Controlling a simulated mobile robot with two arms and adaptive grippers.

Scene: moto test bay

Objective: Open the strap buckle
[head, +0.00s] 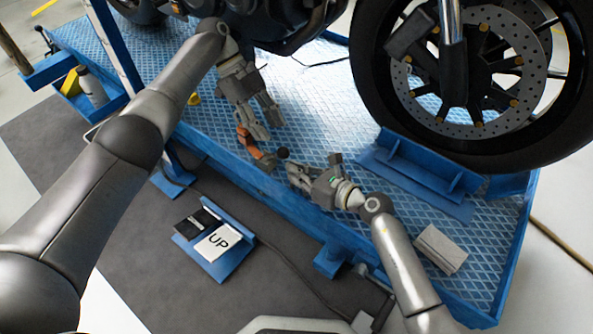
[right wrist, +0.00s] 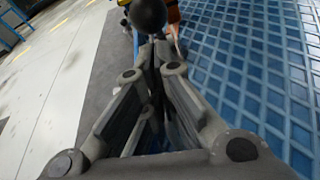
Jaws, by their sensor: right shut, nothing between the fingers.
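The orange strap (head: 250,143) with its buckle lies at the near edge of the blue platform in the head view; part of it also shows in the right wrist view (right wrist: 173,15). A dark round knob (head: 283,153) sits at its right end and looks like a black ball in the right wrist view (right wrist: 148,14). My left gripper (head: 268,130) is just above the strap, its fingers apart; whether it touches the strap is unclear. My right gripper (head: 291,172) is shut and empty, its tips close to the knob. Contact there cannot be told.
The blue platform (head: 325,110) carries a motorcycle, its wheel (head: 363,90) in a blue chock (head: 415,165). A grey block (head: 440,248) lies at right. A stand marked UP (head: 217,241) is on the dark floor mat. A bottle (head: 92,88) stands in a side tray.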

